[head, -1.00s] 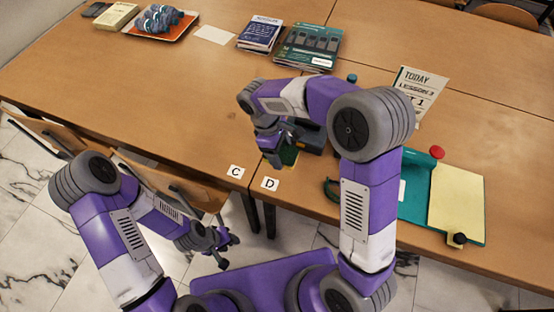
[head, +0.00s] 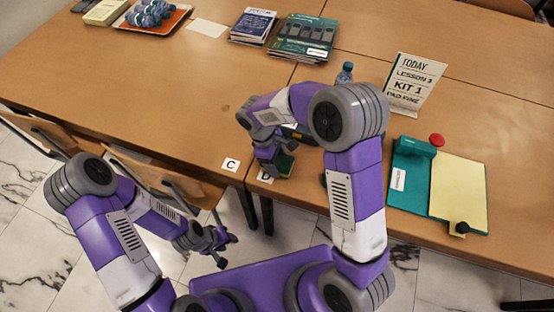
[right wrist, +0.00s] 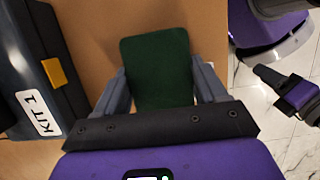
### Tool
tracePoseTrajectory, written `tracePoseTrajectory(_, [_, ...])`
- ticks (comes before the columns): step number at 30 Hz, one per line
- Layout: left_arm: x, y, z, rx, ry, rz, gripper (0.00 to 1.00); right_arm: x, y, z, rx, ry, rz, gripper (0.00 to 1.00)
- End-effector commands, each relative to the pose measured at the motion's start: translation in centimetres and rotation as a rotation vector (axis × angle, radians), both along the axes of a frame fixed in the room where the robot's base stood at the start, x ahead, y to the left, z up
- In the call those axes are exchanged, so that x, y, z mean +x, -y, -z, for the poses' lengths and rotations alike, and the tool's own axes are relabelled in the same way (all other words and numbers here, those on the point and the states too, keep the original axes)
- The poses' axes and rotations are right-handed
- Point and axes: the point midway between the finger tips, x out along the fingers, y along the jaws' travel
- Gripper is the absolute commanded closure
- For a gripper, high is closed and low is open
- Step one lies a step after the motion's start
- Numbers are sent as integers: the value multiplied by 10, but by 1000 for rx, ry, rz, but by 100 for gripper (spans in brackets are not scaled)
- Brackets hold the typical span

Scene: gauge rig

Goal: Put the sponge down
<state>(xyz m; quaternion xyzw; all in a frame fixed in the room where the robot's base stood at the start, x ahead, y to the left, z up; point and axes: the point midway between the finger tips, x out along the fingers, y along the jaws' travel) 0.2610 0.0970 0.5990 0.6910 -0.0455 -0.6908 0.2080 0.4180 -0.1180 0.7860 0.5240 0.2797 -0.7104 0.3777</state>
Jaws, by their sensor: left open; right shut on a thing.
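The sponge (head: 286,166) has a dark green face and is held by my right gripper (head: 275,162) near the table's front edge, beside the card marked D (head: 264,178), which it partly hides. In the right wrist view the sponge (right wrist: 157,65) sits between the two fingers of my right gripper (right wrist: 163,88), which are shut on its sides. I cannot tell whether the sponge touches the table. My left gripper (head: 222,240) is open and empty, low in front of the table, away from the sponge.
A dark case marked KIT 1 (right wrist: 40,85) with a yellow latch stands beside the sponge. Card C (head: 231,165) lies left of D. A teal board (head: 408,185) with a red knob (head: 437,140) is at right. A bottle (head: 345,72) and a sign (head: 414,82) stand behind.

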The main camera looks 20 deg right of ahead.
Motion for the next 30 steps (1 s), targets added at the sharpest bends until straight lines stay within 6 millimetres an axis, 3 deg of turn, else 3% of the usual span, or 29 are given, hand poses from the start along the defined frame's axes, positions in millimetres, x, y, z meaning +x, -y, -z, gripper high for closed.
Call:
tracePoseTrajectory(2, [0,0,2,0,0,0,57,0,0,4,-1,-1,0,53])
tracePoseTrajectory(3, [0,0,1,0,0,0,57,0,0,3,-1,-1,0,23])
tracePoseTrajectory(7, [0,0,1,0,0,0,57,0,0,2,-1,-1,0,3])
tracePoseTrajectory(15, [0,0,1,0,0,0,57,0,0,2,0,0,0,3])
tracePoseTrajectory(19, [0,0,-4,0,0,0,57,1,-2,-8,1,2,0,3])
tracePoseTrajectory(30, [0,0,-29,0,0,0,57,14,-20,-81,1,3,-1,3])
